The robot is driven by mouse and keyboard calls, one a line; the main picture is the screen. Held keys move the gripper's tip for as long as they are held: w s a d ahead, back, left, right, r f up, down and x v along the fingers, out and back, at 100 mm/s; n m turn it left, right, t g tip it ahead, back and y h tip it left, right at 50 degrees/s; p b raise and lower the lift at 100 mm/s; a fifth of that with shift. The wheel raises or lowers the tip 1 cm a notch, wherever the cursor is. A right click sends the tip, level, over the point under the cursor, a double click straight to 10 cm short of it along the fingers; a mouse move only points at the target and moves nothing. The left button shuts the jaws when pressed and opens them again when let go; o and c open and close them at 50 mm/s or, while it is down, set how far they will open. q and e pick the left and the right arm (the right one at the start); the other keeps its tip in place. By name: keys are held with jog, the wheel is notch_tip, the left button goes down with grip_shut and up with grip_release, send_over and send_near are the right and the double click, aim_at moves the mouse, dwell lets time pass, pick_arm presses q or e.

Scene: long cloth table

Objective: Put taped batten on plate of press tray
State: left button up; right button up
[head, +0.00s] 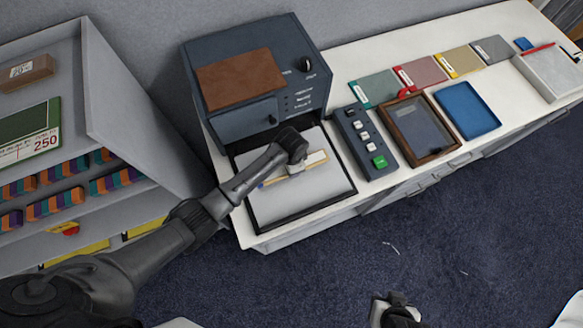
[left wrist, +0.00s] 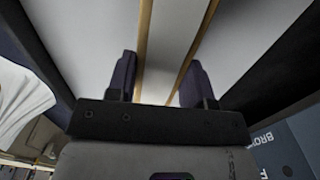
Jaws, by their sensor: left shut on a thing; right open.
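The taped batten (head: 319,160), a thin light-wood strip with a whitish part, is over the pale plate (head: 300,200) of the dark-rimmed press tray (head: 263,229). My left gripper (head: 295,171) is shut on the batten near its middle and hides part of it. Whether the batten touches the plate I cannot tell. In the left wrist view, light-wood edges (left wrist: 143,45) run between the two fingers of my left gripper (left wrist: 157,85), with the pale surface beyond. My right gripper (head: 395,305) is open, low in the head view, over the floor and away from the table.
The blue-grey press (head: 235,125) with a brown panel stands behind the tray. A control box with buttons (head: 365,143), a brown-framed tray (head: 440,148) and a blue tray (head: 468,108) are to the right. Grey shelving (head: 130,140) is at the left.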

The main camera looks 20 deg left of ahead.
pick_arm(q)
jog(key=shift+f, duration=1.3)
jog(key=shift+f, duration=0.2)
jog(key=o, duration=1)
notch_tip(320, 180, up, 12)
jog(key=shift+r, duration=0.2)
jog(key=s+a+f+n+t+h, duration=0.1)
jog(key=s+f+n+t, duration=0.15)
jog(key=s, duration=1.25)
jog(key=s+a+r+n, duration=0.1)
jog(key=s+a, duration=0.1)
jog(key=s, duration=0.2)
jog(key=s+a+r+n, duration=0.2)
jog(key=s, duration=0.2)
jog(key=s+a+r+n+t, duration=0.1)
jog(key=s+a, duration=0.1)
jog(key=s, duration=0.3)
jog(key=shift+s+a+r+y, duration=0.1)
jog(key=shift+r+y, duration=0.1)
jog(key=shift+y, duration=0.2)
